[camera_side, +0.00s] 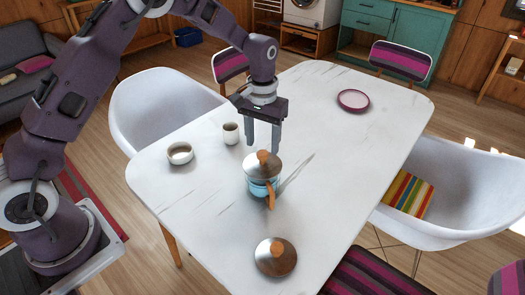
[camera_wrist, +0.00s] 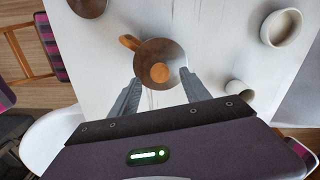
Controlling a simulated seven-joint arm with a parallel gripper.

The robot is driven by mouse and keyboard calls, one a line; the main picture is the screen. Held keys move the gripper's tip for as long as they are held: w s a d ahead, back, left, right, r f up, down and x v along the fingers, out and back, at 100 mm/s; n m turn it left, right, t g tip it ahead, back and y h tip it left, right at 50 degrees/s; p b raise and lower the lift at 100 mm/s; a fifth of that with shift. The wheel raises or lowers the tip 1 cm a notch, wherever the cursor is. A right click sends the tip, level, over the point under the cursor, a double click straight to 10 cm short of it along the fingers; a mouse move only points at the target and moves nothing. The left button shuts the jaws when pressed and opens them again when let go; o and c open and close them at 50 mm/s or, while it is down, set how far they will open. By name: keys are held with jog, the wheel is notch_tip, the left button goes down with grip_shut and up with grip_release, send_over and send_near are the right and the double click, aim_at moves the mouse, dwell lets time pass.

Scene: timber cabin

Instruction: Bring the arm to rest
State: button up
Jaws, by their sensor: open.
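My gripper (camera_side: 263,142) is open, pointing down above the white table (camera_side: 345,130). Its two fingers show apart in the wrist view (camera_wrist: 160,88), with nothing held between them. Below and just in front of the fingertips stands a blue pot (camera_side: 262,187) with a metal lid, a round wooden knob and an orange-brown handle. From above, its lid (camera_wrist: 172,57) lies just beyond the fingertips. In the side view the fingertips are close to the far side of the lid; I cannot tell whether they touch it.
A bowl (camera_side: 180,153) and a cup (camera_side: 231,133) stand left of my gripper. A round lid with a wooden knob (camera_side: 275,257) lies near the front. A pink-rimmed plate (camera_side: 353,100) lies at the back right. White chairs (camera_side: 160,105) flank the table.

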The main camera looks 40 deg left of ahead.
notch_tip(320, 180, up, 3)
jog(key=shift+f, duration=0.1)
jog(key=s+r+m+t, duration=0.1)
jog(key=s+r+t, duration=0.2)
jog(key=s+r, duration=1.4)
jog(key=s+a+m+t, duration=0.1)
jog(key=s+t, duration=0.1)
jog(key=s, duration=1.2)
jog(key=shift+s+r+m+t, duration=0.2)
jog(key=shift+s+m+t, duration=0.1)
jog(key=shift+s, duration=0.1)
